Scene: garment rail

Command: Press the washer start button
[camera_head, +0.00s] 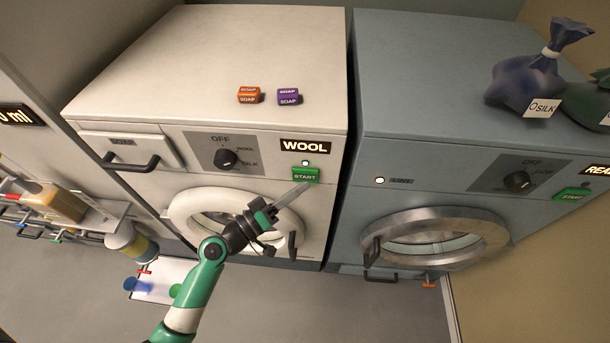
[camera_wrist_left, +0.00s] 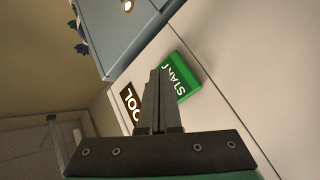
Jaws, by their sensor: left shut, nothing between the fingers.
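The white washer (camera_head: 215,60) stands at the left with its display (camera_head: 305,147) reading WOOL. Its green START button (camera_head: 305,174) is below the display, with a small lit lamp between them. My left gripper (camera_head: 302,188) is shut and empty, its fingertips at the lower edge of the button in the head view. In the left wrist view the shut fingers (camera_wrist_left: 158,78) point at the green START button (camera_wrist_left: 182,78) and cover part of it and of the WOOL display (camera_wrist_left: 131,103). I cannot tell whether the tips touch the button. My right gripper is not in view.
A blue-grey machine (camera_head: 440,80) stands to the right, with its own dial and green button (camera_head: 572,194). Orange (camera_head: 248,95) and purple (camera_head: 288,97) soap boxes sit on the white washer. A bag labelled SILK (camera_head: 525,80) sits on the blue-grey machine. Bottles stand at the left.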

